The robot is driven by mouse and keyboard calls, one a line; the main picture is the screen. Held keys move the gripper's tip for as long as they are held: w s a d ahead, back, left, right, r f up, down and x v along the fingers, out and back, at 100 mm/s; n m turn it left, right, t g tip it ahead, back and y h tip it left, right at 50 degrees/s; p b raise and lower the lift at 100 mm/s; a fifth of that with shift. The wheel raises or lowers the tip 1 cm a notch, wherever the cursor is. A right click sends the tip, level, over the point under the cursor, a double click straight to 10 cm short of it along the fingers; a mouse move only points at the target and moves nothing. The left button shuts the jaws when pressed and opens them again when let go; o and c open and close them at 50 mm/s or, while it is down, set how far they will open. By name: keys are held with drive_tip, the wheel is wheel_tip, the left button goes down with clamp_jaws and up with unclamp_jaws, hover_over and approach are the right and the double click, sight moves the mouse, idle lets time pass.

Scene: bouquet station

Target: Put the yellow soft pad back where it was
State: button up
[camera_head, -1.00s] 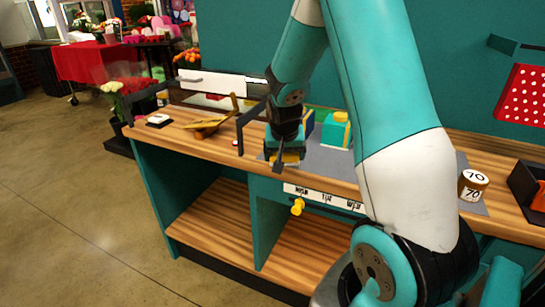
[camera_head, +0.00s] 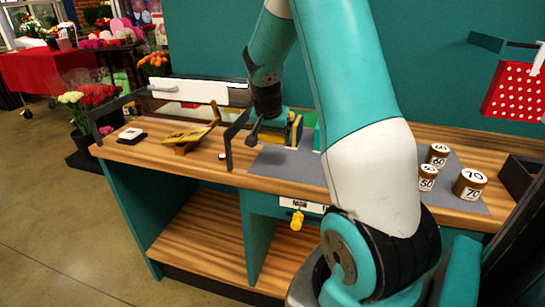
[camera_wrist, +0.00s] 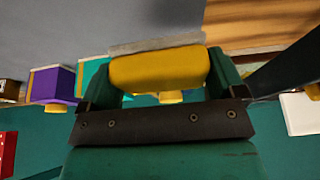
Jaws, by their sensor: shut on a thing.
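The yellow soft pad (camera_wrist: 160,70), with a pale strip along its far edge, is between the two teal fingers of my gripper (camera_wrist: 160,92) in the wrist view. In the head view my gripper (camera_head: 274,130) is low over the left end of the grey mat (camera_head: 290,168). A yellow upright shape beside it there seems to be the held pad. My gripper is shut on the pad. I cannot tell whether the pad touches anything else. A purple block (camera_wrist: 52,84) and a teal block (camera_wrist: 93,74), each with a yellow knob, stand left of it in the wrist view.
A black post (camera_head: 235,138) stands close left of my gripper. A yellow-and-wood object (camera_head: 190,135) lies farther left. Several numbered brown pots (camera_head: 470,184) stand at the mat's right. A dark tray (camera_head: 522,178) is at the right end. Much of the mat is hidden behind my arm.

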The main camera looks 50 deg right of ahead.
sight(274, 164)
wheel_tip(274, 164, down, 8)
drive_tip(key=shift+f+p, duration=0.1)
drive_tip(key=shift+p, duration=0.2)
drive_tip(key=shift+f, duration=0.1)
drive_tip(key=o, duration=0.6)
